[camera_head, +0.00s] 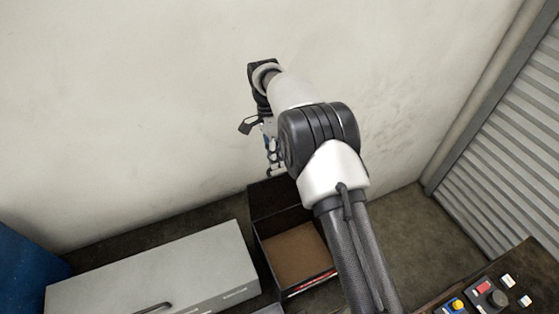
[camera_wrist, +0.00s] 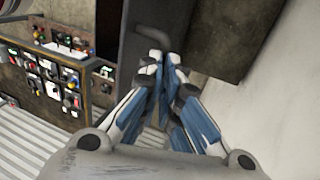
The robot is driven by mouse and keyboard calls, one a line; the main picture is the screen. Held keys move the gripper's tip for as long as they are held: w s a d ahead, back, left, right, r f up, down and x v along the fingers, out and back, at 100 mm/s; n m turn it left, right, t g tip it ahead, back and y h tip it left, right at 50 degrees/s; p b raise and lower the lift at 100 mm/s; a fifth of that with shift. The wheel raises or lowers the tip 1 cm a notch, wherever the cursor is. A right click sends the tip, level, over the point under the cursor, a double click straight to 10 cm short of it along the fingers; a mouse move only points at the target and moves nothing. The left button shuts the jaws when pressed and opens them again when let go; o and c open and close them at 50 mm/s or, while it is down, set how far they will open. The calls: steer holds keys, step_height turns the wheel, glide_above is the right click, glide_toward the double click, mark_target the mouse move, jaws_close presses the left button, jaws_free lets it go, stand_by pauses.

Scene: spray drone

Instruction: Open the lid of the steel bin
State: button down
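The steel bin (camera_head: 259,246) stands open below my arm in the head view, its brown inside bottom showing. Its lid (camera_head: 276,196) is raised at the back, near the wall. In the wrist view the lid's outer face (camera_wrist: 133,75) is a dark panel with a bent bar handle (camera_wrist: 152,32). My gripper (camera_head: 271,160) is at the lid's upper edge; in the wrist view its blue-and-white fingers (camera_wrist: 165,57) are close together at the handle's lower end. They seem to hold the handle, though the contact is partly hidden.
A grey closed box (camera_head: 160,268) with a bar handle stands left of the bin. A control panel (camera_head: 487,297) with buttons is at the lower right, also in the wrist view (camera_wrist: 50,70). A pale wall rises close behind; a slatted shutter (camera_head: 510,140) stands right. Bare floor lies between.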

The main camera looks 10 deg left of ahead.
steer(key=shift+x, duration=1.2)
steer(key=c, duration=1.9)
jaws_free()
steer(key=shift+a, duration=0.1)
steer(key=shift+o, duration=1.1)
steer(key=shift+w+a+f, duration=0.2)
steer(key=shift+w, duration=0.1)
steer(key=shift+r, duration=0.15)
steer(key=shift+s+d, duration=0.1)
steer(key=shift+r, duration=0.2)
steer(key=v, duration=0.7)
steer(key=shift+w, duration=0.3)
steer(key=shift+r, duration=0.2)
